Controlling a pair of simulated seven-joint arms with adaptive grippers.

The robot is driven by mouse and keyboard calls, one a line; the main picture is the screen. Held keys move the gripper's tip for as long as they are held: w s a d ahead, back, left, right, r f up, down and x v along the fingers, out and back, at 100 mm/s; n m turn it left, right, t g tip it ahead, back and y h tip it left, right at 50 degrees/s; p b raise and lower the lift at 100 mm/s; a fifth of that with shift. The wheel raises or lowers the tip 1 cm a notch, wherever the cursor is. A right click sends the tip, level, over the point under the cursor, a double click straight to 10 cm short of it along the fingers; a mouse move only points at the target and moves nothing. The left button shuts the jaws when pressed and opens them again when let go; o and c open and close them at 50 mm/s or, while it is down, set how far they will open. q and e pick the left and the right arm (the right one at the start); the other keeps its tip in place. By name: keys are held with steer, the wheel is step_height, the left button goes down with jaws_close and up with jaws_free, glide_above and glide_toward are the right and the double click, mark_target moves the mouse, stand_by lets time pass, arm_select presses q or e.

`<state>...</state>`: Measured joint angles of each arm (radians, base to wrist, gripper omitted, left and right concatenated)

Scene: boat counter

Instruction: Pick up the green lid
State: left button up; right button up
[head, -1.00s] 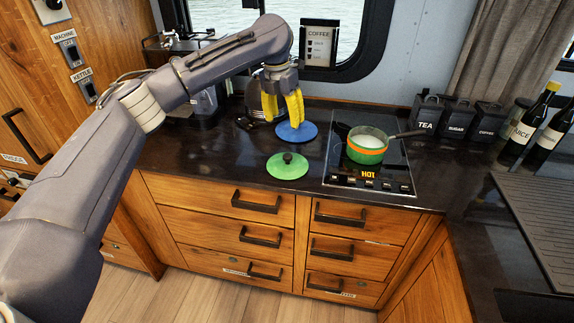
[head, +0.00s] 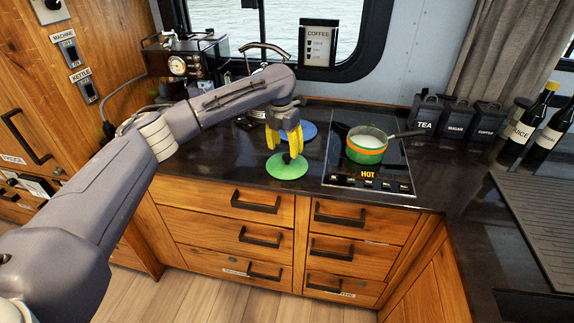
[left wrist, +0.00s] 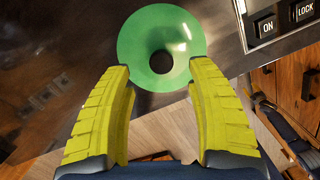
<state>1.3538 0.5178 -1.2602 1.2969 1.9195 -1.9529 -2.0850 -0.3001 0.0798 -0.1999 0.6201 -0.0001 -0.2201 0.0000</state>
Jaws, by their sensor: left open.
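The green lid (head: 287,170) lies flat on the dark counter, left of the hob, near the counter's front edge. It is round with a dark knob. My left gripper (head: 287,152) has yellow fingers pointing down and hangs right over the lid, partly hiding the knob. In the left wrist view the green lid (left wrist: 160,32) shows just past the two spread fingers of my left gripper (left wrist: 160,85), with the dark knob centred between them. The fingers are open and hold nothing.
A blue lid (head: 309,131) lies just behind the green one. A green and orange pot (head: 365,150) stands on the hob (head: 380,183), which reads HOT. Black canisters (head: 455,115) and bottles (head: 535,130) stand at the right.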

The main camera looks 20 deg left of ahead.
mark_target(287, 155)
arm_select(q)
steer(key=shift+w+d+f, duration=0.1)
steer(key=shift+w+f, duration=0.1)
steer(key=shift+f, duration=1.15)
steer(key=shift+w+d+f, duration=0.1)
steer(key=shift+w+f, duration=0.05)
steer(key=shift+f, duration=1.2)
jaws_close()
